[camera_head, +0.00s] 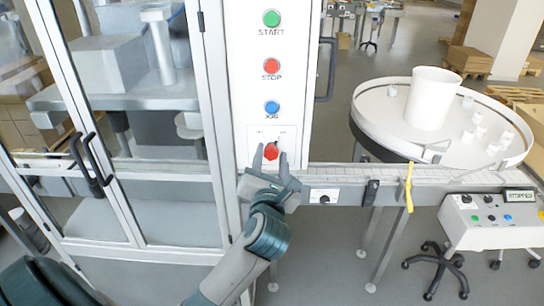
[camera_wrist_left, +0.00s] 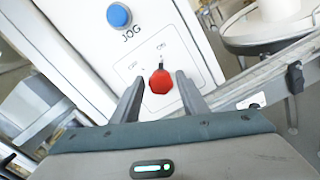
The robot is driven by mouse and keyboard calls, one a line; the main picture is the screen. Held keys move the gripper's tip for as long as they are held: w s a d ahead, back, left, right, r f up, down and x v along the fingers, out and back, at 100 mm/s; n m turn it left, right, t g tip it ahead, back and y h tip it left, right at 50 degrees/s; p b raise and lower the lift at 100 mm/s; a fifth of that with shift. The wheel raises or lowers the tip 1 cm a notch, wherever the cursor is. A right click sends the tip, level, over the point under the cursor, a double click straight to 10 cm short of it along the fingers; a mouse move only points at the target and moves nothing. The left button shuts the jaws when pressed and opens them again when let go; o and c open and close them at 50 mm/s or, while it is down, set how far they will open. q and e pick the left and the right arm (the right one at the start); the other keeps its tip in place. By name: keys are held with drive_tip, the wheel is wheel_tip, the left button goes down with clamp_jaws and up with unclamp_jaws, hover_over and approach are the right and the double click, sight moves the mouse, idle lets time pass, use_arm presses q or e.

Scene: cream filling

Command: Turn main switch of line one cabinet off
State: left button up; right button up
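The line cabinet (camera_head: 293,100) is a tall white panel with a green START button (camera_head: 271,18), a red STOP button (camera_head: 271,66) and a blue JOG button (camera_head: 271,107). The red main switch (camera_head: 270,151) sits below them on a light plate. My left gripper (camera_head: 269,163) is at the switch, with one finger on each side of it. In the left wrist view, the switch (camera_wrist_left: 161,82) lies between the open fingertips (camera_wrist_left: 157,84), with a visible gap beside it. My right gripper is not in view.
A glass-doored enclosure (camera_head: 130,243) with black handles stands to the left. To the right are a conveyor rail (camera_head: 340,177), a yellow lever (camera_head: 408,187), a round table (camera_head: 365,115) with white containers, and a control box (camera_head: 490,222) on a wheeled stand.

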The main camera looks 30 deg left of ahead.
use_arm(q)
drive_tip(key=c, duration=0.7)
